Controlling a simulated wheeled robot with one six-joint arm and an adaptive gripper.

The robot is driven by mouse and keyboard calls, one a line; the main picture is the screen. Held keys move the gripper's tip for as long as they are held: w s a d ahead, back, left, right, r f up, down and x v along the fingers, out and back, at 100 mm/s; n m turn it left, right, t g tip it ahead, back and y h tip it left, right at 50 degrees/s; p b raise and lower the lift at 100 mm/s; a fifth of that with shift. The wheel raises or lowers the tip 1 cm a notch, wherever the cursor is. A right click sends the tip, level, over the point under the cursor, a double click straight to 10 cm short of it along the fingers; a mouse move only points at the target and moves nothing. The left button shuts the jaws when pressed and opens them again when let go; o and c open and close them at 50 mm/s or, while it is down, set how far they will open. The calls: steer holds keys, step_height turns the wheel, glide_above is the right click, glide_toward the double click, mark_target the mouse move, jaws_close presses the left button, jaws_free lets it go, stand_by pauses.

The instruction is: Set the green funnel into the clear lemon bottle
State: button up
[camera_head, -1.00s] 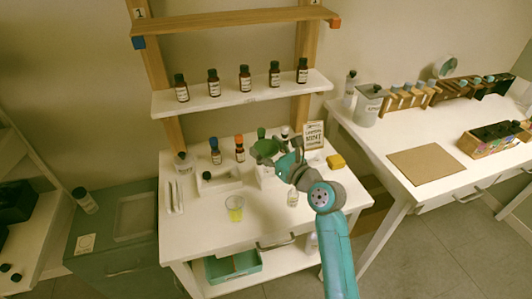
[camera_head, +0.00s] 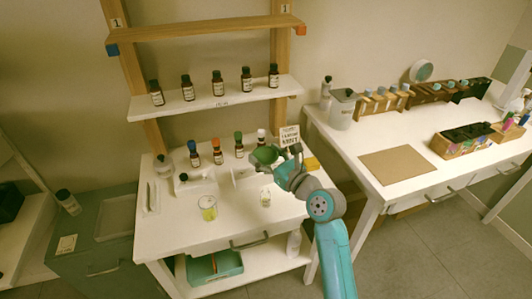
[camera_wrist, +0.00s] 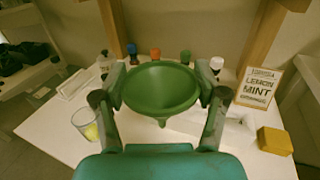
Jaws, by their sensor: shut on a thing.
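The green funnel (camera_head: 263,155) is between the fingertips of my gripper (camera_head: 277,160), held wide mouth up above the white table. In the wrist view the funnel (camera_wrist: 160,84) fills the space between both fingers of my gripper (camera_wrist: 162,90), and its short spout shows below the bowl. A small clear bottle (camera_head: 265,196) stands upright on the table, below the funnel in the head view and apart from it. Its label is too small to read. I cannot make out this bottle in the wrist view.
A beaker of yellow liquid (camera_head: 208,208) stands left of the clear bottle. Bottles with blue, orange (camera_head: 217,152), green and white caps stand at the back. A lemon mint sign (camera_wrist: 262,88) and yellow block (camera_wrist: 275,141) are at the right. The table's front middle is mostly clear.

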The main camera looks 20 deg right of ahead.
steer(key=shift+f, duration=2.5)
steer(key=shift+f, duration=2.5)
steer(key=o, duration=1)
steer(key=v, duration=1.2)
steer(key=shift+r, duration=0.1)
